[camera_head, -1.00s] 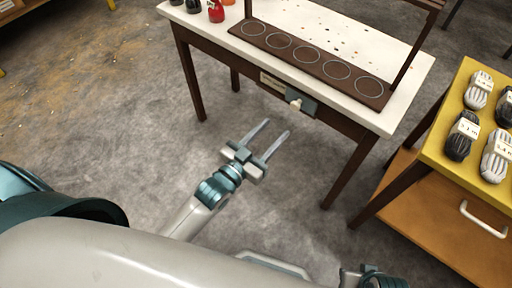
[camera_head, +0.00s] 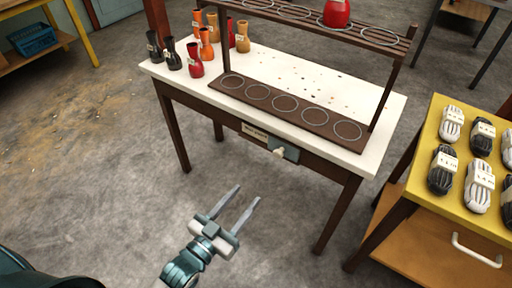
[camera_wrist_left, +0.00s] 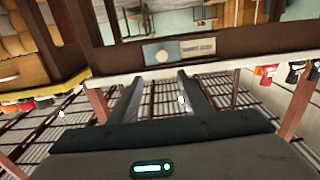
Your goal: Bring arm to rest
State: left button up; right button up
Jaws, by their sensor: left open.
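My left gripper (camera_head: 238,206) is open and empty. It hangs over the grey floor in front of the white table (camera_head: 230,62), clear of it, with its two fingers pointing toward the table. In the left wrist view both fingers (camera_wrist_left: 157,98) are apart with nothing between them, and the table's drawer front with a label (camera_wrist_left: 196,47) shows beyond them. My right gripper does not show in the current views.
A dark rack with ringed places (camera_head: 285,103) stands on the table; a red drum (camera_head: 336,13) sits on its upper shelf. Several goblet drums (camera_head: 195,60) stand at the table's left. A yellow-topped cart (camera_head: 457,185) with rope bundles is at right. Floor between is clear.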

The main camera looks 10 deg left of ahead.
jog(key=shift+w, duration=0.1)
pick_arm(q)
jog(key=s+a+f+n+g+y+p, duration=0.1)
jog(key=a+f+g+y+p, duration=0.15)
jog(key=f, duration=0.65)
jog(key=s+a+f+g+y+p, duration=0.1)
jog(key=s+f+g+p, duration=0.15)
jog(key=f, duration=0.65)
jog(key=s+a+f+g+y+p, duration=0.1)
jog(key=s+f+g+p, duration=0.4)
jog(key=s+f, duration=0.9)
notch_tip(320, 180, down, 3)
jog(key=shift+a+r+n+g+p, duration=0.2)
jog(key=shift+n+g+p, duration=0.2)
jog(key=shift+g, duration=0.4)
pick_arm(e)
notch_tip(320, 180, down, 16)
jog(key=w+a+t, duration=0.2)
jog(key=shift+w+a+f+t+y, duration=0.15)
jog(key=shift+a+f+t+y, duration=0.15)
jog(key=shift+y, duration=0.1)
pick_arm(q)
jog(key=shift+s+y, duration=0.1)
jog(key=shift+y, duration=0.15)
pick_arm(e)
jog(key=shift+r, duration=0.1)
